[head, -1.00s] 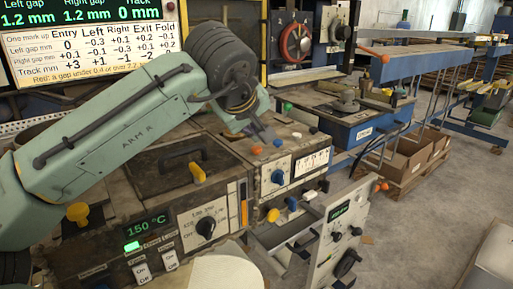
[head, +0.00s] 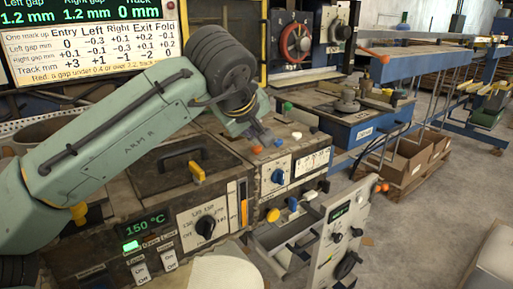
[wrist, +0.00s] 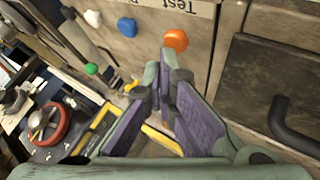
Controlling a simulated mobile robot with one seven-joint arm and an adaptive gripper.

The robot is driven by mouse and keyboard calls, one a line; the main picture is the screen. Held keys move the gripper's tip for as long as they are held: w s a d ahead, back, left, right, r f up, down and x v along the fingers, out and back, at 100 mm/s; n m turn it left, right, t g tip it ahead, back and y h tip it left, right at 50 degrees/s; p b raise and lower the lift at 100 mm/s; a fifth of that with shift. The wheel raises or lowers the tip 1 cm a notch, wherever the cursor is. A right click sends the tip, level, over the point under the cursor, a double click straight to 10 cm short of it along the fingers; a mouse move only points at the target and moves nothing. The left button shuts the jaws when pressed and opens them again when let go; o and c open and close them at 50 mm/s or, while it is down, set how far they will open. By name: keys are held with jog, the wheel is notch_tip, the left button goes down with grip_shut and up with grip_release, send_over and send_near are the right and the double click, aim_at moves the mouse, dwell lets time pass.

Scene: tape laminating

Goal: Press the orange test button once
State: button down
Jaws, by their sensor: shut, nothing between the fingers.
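The orange test button (head: 257,150) is a small round knob on top of the worn machine panel. In the wrist view the orange button (wrist: 175,40) sits just beyond my fingertips, under a partly cut-off label reading "Test". My gripper (head: 268,140) is shut and empty, pointing down at the panel close behind and to the right of the button in the head view. In the wrist view my gripper (wrist: 166,66) has its tips near the button's lower edge. I cannot tell whether they touch it.
A blue button (wrist: 127,27) and a white button (wrist: 93,18) stand beside the orange one. A black-handled lid (head: 185,160) with a yellow latch lies left of the panel. A display (head: 147,226) reads 150 °C. An open front panel (head: 335,240) juts out at lower right.

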aim_at(253, 147)
jog(key=shift+f+b, duration=0.5)
jog(key=shift+f, duration=0.1)
dwell(0.4)
dwell(0.3)
jog(key=shift+r+p, duration=0.75)
jog(key=shift+r, duration=0.3)
jog(key=shift+r+p, duration=1.9)
jog(key=shift+r, duration=0.6)
